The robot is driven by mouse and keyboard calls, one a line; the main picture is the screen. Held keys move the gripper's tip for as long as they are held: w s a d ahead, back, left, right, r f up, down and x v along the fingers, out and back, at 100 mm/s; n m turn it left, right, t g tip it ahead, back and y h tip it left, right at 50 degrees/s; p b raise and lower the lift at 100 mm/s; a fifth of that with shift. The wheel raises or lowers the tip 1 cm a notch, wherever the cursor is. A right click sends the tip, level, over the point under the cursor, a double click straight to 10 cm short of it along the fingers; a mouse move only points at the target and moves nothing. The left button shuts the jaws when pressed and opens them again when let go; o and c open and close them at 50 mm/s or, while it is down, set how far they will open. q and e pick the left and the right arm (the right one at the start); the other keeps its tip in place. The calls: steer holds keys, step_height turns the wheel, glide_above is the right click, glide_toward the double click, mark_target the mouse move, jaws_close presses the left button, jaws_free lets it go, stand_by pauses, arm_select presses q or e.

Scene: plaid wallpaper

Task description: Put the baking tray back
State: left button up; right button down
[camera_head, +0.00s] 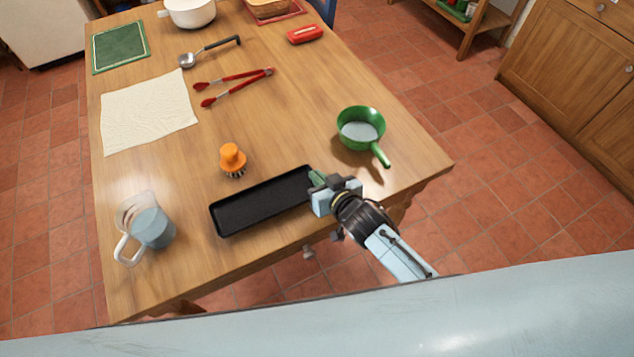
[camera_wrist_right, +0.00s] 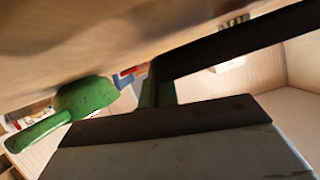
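The black baking tray (camera_head: 262,203) is a long shallow rectangle at the near edge of the wooden table. My right gripper (camera_head: 318,180) is at the tray's right end, with its green fingertips by the rim. In the right wrist view the tray (camera_wrist_right: 240,45) is a dark band reaching up to the green fingers of my right gripper (camera_wrist_right: 157,92). The gap between the fingers is hidden, so I cannot tell whether they are shut on the rim. My left gripper is not in view.
The table (camera_head: 190,190) also holds an orange brush (camera_head: 232,158) behind the tray, a glass jug (camera_head: 148,228) to its left and a green pan (camera_head: 362,128) to its right. Red tongs (camera_head: 235,85), a ladle (camera_head: 210,50) and a cream cloth (camera_head: 148,112) lie farther back.

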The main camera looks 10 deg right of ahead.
steer(key=shift+f, duration=0.85)
steer(key=shift+r, duration=0.1)
steer(key=c, duration=2.1)
jaws_free()
steer(key=shift+f, duration=0.2)
steer(key=o, duration=0.4)
steer(key=shift+r, duration=0.2)
steer(key=p+v, duration=0.2)
steer(key=v, duration=1)
